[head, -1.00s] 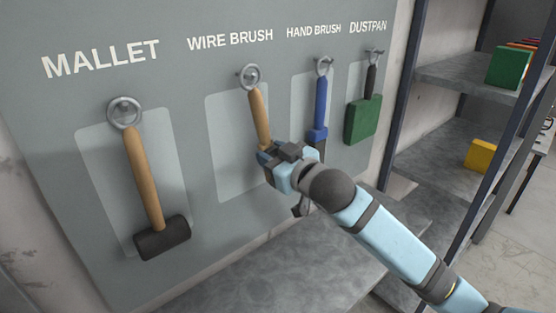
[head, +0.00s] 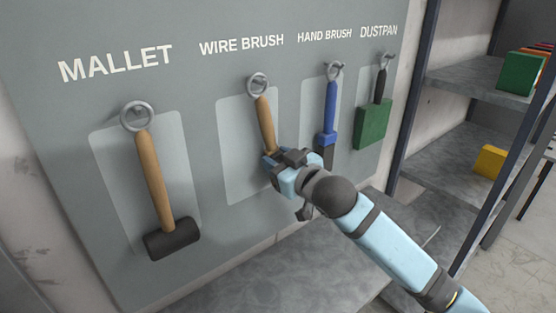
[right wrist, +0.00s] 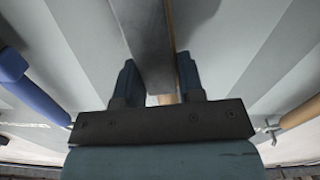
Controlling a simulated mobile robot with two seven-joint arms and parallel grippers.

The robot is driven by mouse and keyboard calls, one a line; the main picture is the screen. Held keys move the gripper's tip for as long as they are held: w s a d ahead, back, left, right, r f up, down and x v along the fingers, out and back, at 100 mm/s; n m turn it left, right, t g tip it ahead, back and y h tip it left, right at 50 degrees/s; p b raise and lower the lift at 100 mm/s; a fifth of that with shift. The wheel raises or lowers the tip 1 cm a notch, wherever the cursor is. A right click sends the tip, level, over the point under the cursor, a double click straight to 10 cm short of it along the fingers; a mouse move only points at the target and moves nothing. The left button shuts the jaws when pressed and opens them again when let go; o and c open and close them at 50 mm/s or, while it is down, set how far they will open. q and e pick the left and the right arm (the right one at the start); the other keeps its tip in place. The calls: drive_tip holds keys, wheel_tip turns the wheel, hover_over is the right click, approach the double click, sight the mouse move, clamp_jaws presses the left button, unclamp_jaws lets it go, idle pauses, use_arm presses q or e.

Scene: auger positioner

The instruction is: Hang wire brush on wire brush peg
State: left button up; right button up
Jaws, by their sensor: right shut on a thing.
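The wire brush (head: 264,115) has a wooden handle with a metal ring (head: 258,84) at its top. It is upright against the light panel under the WIRE BRUSH label (head: 241,44). The ring is at the wire brush peg, which appears to pass through it; exact contact is too small to tell. My right gripper (head: 272,158) is shut on the lower part of the brush and hides its head in the head view. In the right wrist view, the grey brush head (right wrist: 152,45) lies between the fingers (right wrist: 158,85). My left gripper is not in view.
A mallet (head: 153,180) hangs to the left. A blue hand brush (head: 330,105) hangs close to the right of my gripper, then a green dustpan (head: 374,122). A grey ledge (head: 285,275) lies below, and shelves (head: 455,150) stand at right.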

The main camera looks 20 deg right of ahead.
drive_tip(key=o, duration=1.1)
drive_tip(key=shift+c, duration=0.2)
drive_tip(key=b+v, duration=0.1)
drive_tip(key=v, duration=1.2)
drive_tip(key=shift+s+b, duration=0.4)
drive_tip(key=shift+d, duration=0.1)
